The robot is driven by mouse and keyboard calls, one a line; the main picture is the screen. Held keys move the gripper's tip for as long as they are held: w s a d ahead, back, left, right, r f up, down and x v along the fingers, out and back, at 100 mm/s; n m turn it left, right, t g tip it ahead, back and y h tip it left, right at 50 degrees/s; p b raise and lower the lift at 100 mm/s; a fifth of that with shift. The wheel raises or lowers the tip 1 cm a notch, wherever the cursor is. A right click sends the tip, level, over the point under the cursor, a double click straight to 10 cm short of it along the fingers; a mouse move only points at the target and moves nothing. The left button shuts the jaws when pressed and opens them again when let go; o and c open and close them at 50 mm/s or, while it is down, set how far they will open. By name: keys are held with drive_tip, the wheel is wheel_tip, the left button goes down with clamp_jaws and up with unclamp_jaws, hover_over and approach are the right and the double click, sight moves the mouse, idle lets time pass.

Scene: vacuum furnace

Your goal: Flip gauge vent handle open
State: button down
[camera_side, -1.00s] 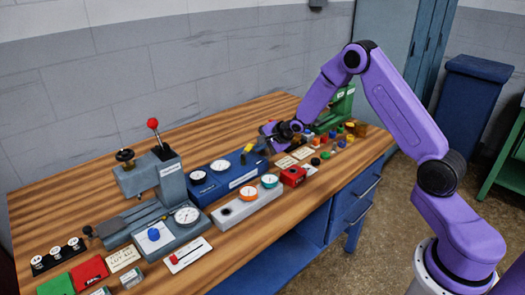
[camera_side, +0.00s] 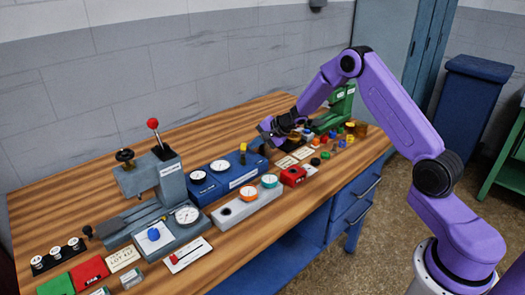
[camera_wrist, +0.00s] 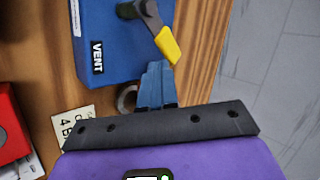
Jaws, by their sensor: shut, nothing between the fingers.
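The blue gauge box (camera_side: 228,172) stands in the middle of the bench, with two round dials and a white label on it. Its vent handle (camera_side: 243,157) has a yellow end and rises at the box's right end. In the side view my gripper (camera_side: 265,136) is just right of the box.
A grey dial block (camera_side: 232,212) and a red box (camera_side: 293,176) stand in front. Several small coloured parts and a green machine (camera_side: 338,108) lie to the right. A grey machine with a red-knobbed lever (camera_side: 153,123) stands left. Bare bench lies behind the box.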

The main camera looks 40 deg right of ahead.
sight(242, 144)
drive_tip(key=shift+w+a, duration=0.3)
drive_tip(key=shift+w, duration=0.4)
drive_tip(key=shift+w+a, duration=0.3)
drive_tip(key=shift+w, duration=0.35)
drive_tip(key=shift+w+a, duration=0.65)
drive_tip(key=shift+w, duration=0.15)
drive_tip(key=shift+a, duration=0.1)
drive_tip(key=v, duration=1.7)
drive_tip(key=shift+s, duration=0.15)
